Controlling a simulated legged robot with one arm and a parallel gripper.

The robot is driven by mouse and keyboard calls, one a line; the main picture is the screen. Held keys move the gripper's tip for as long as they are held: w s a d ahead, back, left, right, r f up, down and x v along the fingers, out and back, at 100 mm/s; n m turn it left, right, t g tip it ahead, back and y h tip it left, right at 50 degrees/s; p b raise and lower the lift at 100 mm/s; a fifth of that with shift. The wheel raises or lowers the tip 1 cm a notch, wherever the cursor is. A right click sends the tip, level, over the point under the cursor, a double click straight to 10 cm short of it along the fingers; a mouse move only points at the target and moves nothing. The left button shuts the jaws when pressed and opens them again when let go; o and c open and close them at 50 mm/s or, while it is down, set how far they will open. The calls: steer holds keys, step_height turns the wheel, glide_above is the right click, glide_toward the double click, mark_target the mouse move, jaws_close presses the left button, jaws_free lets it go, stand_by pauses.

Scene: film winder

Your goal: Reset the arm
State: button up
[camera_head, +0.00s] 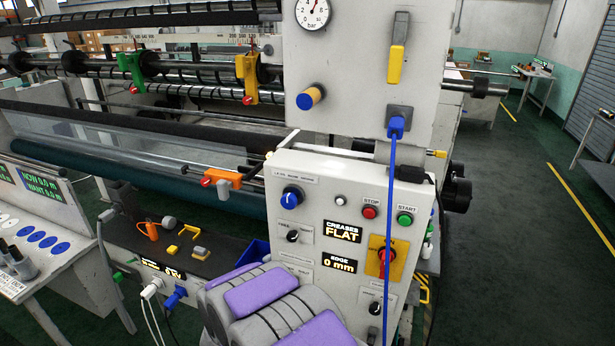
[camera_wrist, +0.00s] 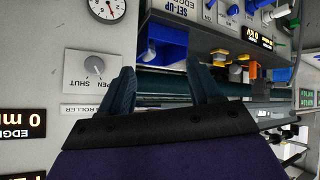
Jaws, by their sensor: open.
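My gripper (camera_wrist: 162,82) shows in the wrist view with its two dark blue fingers spread apart and nothing between them. That view is upside down. Beyond the fingers are a dark roller area and a blue bin (camera_wrist: 168,42). A grey OPEN/SHUT knob (camera_wrist: 94,66) on the panel lies left of the fingers. In the head view, my grey and purple arm (camera_head: 275,300) is at the bottom centre, in front of the control panel (camera_head: 335,200). The fingers cannot be made out there.
The panel carries a blue knob (camera_head: 291,197), a red STOP button (camera_head: 370,212), a green START button (camera_head: 404,219) and a red-yellow switch (camera_head: 382,258). A blue cable (camera_head: 391,190) hangs down its front. A side table (camera_head: 40,240) stands left. Floor at right is clear.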

steer(key=s+d+r+g+y+b, duration=0.3)
steer(key=s+d+r+g, duration=0.2)
steer(key=s+d+r, duration=0.45)
steer(key=s+d+r+m+g+h+b, duration=0.1)
steer(key=s+d+r+g, duration=0.1)
steer(key=s+d, duration=0.8)
steer(key=s+d+r+m+g+h+b, duration=0.2)
steer(key=s+d, duration=0.8)
steer(key=s, duration=0.9)
steer(key=r+g, duration=0.1)
steer(key=g, duration=0.1)
steer(key=shift+d+r+m+g+h, duration=0.2)
steer(key=shift+d+m+g+h, duration=0.1)
steer(key=shift+d, duration=0.1)
steer(key=shift+c, duration=0.3)
stand_by(1.1)
